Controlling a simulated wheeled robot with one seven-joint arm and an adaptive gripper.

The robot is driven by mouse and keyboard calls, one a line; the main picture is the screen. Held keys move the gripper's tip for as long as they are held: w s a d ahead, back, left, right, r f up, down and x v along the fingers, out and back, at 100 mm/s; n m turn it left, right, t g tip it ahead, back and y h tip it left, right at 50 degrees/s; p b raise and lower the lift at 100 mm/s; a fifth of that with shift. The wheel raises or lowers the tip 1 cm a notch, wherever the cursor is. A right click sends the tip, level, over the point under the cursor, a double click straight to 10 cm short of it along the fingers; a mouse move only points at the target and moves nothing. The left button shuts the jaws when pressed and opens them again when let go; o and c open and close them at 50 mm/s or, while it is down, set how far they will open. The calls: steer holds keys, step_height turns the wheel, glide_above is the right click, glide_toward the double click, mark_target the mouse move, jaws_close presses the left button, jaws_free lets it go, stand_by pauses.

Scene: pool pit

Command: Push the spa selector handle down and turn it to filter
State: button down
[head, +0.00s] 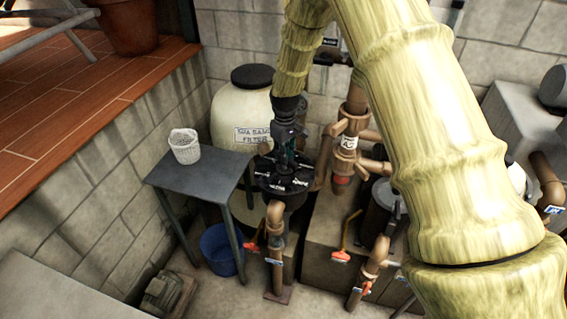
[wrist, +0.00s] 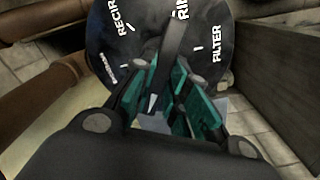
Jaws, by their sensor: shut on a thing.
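The spa selector is a round black valve top with white labels (head: 268,181), in front of the cream spa sand filter tank (head: 238,112). The wrist view shows its dial face (wrist: 135,45) with RECIRC, a partly covered label starting RIN, and FILTER at right. The dark selector handle (wrist: 176,45) crosses the dial near the RIN label, left of FILTER. My gripper (wrist: 166,78) has its teal fingers shut on the handle, one on each side. In the head view my gripper (head: 287,138) points down onto the valve top. Whether the handle is pressed down is unclear.
A grey table (head: 200,172) with a white basket (head: 184,147) stands left of the valve. A blue bucket (head: 219,250) is below it. Brown pipes with a tagged valve (head: 347,143) stand close on the right. Another pipe (head: 275,235) rises in front.

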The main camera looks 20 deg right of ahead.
steer(key=shift+f, duration=0.55)
stand_by(0.5)
steer(key=n+p, duration=0.1)
steer(key=n, duration=0.4)
steer(key=shift+r+n, duration=0.1)
steer(key=shift+n, duration=0.3)
steer(key=n+p, duration=0.1)
steer(key=n, duration=0.5)
steer(key=c, duration=1.3)
jaws_free()
steer(key=shift+d, duration=0.1)
steer(key=shift+r+p, duration=2.1)
steer(key=shift+r, duration=1.35)
